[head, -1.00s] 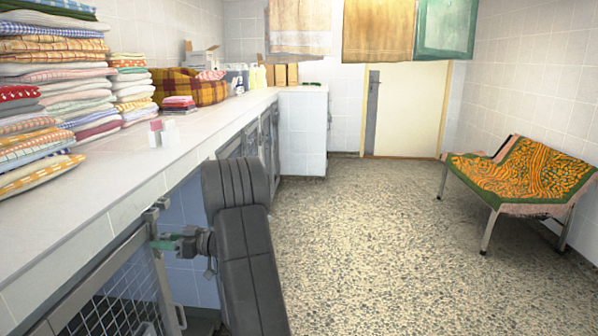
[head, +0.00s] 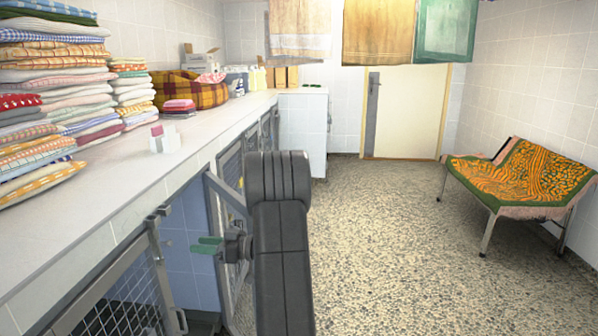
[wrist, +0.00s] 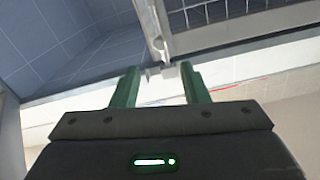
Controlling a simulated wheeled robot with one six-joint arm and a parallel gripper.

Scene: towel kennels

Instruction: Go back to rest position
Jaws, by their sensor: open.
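My gripper (head: 207,245) has green fingers and points left in the head view, in front of the blue-tiled opening under the counter. In the wrist view the two green fingers (wrist: 157,88) stand apart with nothing held between them. A small metal latch piece (wrist: 165,70) on a kennel frame shows just beyond the fingertips in that view. In the head view, a kennel door with wire mesh (head: 120,290) stands at the lower left, with its latch (head: 160,213) at its top corner. The gripper is to the right of this latch, apart from it.
A white counter (head: 120,205) runs along the left with towel stacks (head: 50,90), a small pink and white box (head: 165,140) and a plaid basket (head: 190,90). A bench with a patterned cover (head: 520,175) stands at the right. The speckled floor (head: 390,240) between is clear.

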